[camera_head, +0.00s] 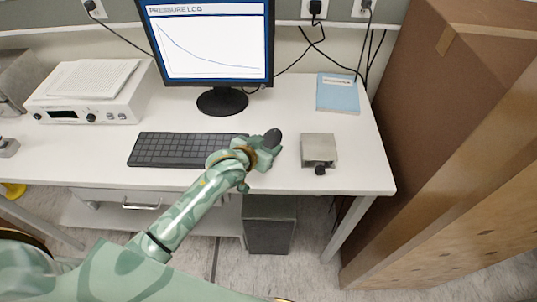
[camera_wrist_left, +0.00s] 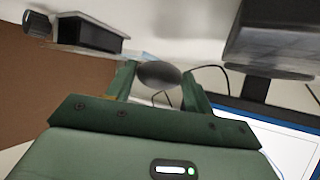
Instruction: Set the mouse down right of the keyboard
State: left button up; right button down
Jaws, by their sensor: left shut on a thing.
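The dark mouse (camera_head: 272,138) is held between the fingers of my left gripper (camera_head: 266,149), just past the right end of the keyboard. It also shows in the left wrist view (camera_wrist_left: 159,73) as a dark oval between the green fingers (camera_wrist_left: 160,88). The dark keyboard (camera_head: 170,149) lies on the white desk (camera_head: 350,165), and my left arm covers its right end. I cannot tell whether the mouse touches the desk. My right gripper is not in view.
A grey metal box with a black knob (camera_head: 318,150) stands to the right of my left gripper. The monitor (camera_head: 212,40) stands behind, a blue booklet (camera_head: 338,93) lies at the back right, and a white instrument (camera_head: 88,92) is at the left. Large brown boxes (camera_head: 450,120) stand beside the desk.

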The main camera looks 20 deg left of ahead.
pick_arm(q)
jog(key=shift+w+d+f+b, duration=0.15)
jog(key=shift+f+b, duration=0.15)
jog(key=shift+f, duration=0.65)
jog(key=shift+w+d+f+b, duration=0.1)
jog(key=shift+f+b, duration=0.2)
jog(key=shift+f, duration=0.6)
jog(key=shift+f, duration=0.15)
jog(key=o, duration=1.1)
jog(key=shift+c, duration=0.2)
jog(key=shift+r, duration=0.2)
jog(key=p+v, duration=0.3)
jog(key=v, duration=0.8)
jog(key=shift+s+a, duration=0.1)
jog(key=shift+s+a+r, duration=0.1)
jog(key=shift+s+r, duration=0.05)
jog(key=shift+s, duration=0.25)
